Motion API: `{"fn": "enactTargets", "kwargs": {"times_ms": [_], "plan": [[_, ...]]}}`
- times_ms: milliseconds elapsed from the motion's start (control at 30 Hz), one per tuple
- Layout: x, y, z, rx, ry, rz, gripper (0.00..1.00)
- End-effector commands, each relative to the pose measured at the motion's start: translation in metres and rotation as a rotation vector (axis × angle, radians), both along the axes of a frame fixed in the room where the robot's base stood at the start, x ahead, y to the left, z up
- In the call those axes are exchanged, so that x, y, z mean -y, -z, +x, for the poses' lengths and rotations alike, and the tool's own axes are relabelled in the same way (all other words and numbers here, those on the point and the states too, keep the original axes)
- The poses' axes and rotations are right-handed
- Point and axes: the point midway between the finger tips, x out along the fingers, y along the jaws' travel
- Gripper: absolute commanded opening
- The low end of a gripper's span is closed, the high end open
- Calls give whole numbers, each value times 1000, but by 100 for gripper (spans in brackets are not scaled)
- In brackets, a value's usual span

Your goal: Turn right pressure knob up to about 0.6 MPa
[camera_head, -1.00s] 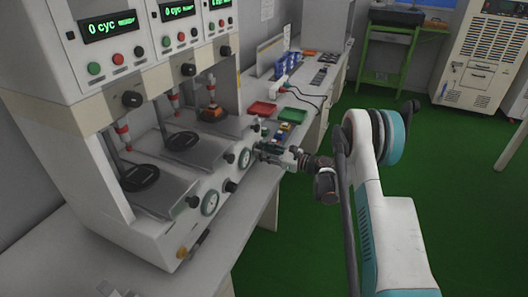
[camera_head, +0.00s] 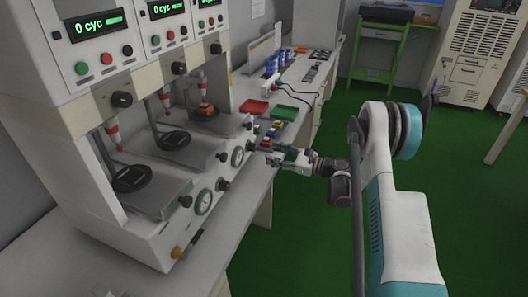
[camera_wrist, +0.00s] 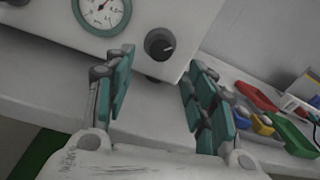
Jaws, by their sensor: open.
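The right pressure knob (camera_wrist: 160,44) is a round dark knob with a pale pointer mark, on the light front panel near its right end. In the head view the knob (camera_head: 250,145) is small, just right of the right gauge (camera_head: 237,156). In the head view my gripper (camera_head: 275,156) is right of the panel, apart from the knob.
The test machine (camera_head: 110,232) has other knobs and a second gauge (camera_head: 203,202) further left. A red tray (camera_head: 254,107) and a green tray (camera_head: 284,113) lie on the bench behind my gripper. Several small coloured parts are near them. Green floor (camera_head: 300,240) is open at right.

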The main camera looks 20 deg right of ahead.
Motion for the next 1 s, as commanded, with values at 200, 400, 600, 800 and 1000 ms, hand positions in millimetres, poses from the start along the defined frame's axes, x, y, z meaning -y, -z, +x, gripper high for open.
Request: {"fn": "enactTargets", "kwargs": {"times_ms": [200,400,600,800,1000], "plan": [[23,0,-19,0,1,-1,51],[29,0,-24,0,0,0,51],[29,0,-24,0,0,0,51],[29,0,-24,0,0,-1,51],[17,-23,-19,22,-3,-98,51]]}}
